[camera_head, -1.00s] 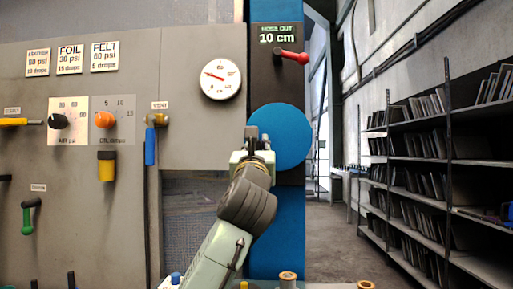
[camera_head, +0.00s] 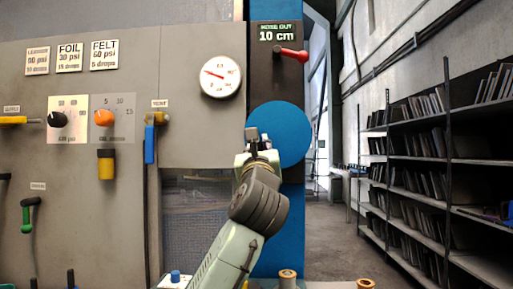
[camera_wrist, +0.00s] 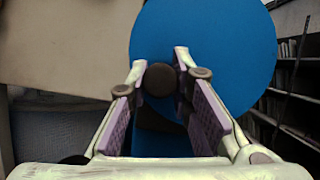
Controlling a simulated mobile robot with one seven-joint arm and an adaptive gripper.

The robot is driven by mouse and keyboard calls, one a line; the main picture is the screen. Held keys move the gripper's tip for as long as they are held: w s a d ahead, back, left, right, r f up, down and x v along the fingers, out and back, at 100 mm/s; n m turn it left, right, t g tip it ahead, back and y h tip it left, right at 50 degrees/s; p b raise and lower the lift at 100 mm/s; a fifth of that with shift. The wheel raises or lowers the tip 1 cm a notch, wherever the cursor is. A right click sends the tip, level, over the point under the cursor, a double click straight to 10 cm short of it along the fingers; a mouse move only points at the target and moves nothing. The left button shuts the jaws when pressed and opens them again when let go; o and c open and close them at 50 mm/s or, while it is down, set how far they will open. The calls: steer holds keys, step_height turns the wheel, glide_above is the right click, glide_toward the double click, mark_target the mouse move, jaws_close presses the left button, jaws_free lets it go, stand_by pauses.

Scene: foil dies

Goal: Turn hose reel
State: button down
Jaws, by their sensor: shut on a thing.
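The hose reel is a round blue disc (camera_head: 290,137) on the blue column at the right end of the panel. It fills the upper middle of the wrist view (camera_wrist: 220,45). A dark round knob (camera_wrist: 160,80) stands out from the disc's lower left part. My gripper (camera_head: 258,137) is at the disc's left side, with its purple-padded fingers (camera_wrist: 161,62) shut on the knob. In the head view the knob is hidden by my gripper. The display (camera_head: 278,34) above reads "HOSE OUT 10 cm".
A red lever (camera_head: 292,54) sits above the reel and a round gauge (camera_head: 221,75) at its upper left. A blue-handled valve (camera_head: 150,145) is further left. Spools (camera_head: 288,279) stand below. Shelves (camera_head: 420,170) stand to the right across open floor.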

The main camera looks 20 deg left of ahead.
steer(key=shift+w+d+f+n+g+y+p, duration=0.35)
steer(key=shift+d+n+g+y, duration=0.45)
steer(key=shift+n, duration=1.75)
steer(key=shift+w+d+f+n+g+y+p, duration=0.15)
steer(key=shift+d+f+n+g+y, duration=0.6)
steer(key=shift+n, duration=1.75)
steer(key=shift+w+d+f+n+g+y+p, duration=0.3)
steer(key=shift+d+n+g+y, duration=0.5)
steer(key=shift+n, duration=1.75)
steer(key=shift+s+d+r+g+h, duration=0.1)
steer(key=shift+r+g+h, duration=0.05)
steer(key=shift+g+h, duration=0.15)
steer(key=c, duration=1.4)
jaws_free()
steer(key=shift+c, duration=0.2)
steer(key=v, duration=1.2)
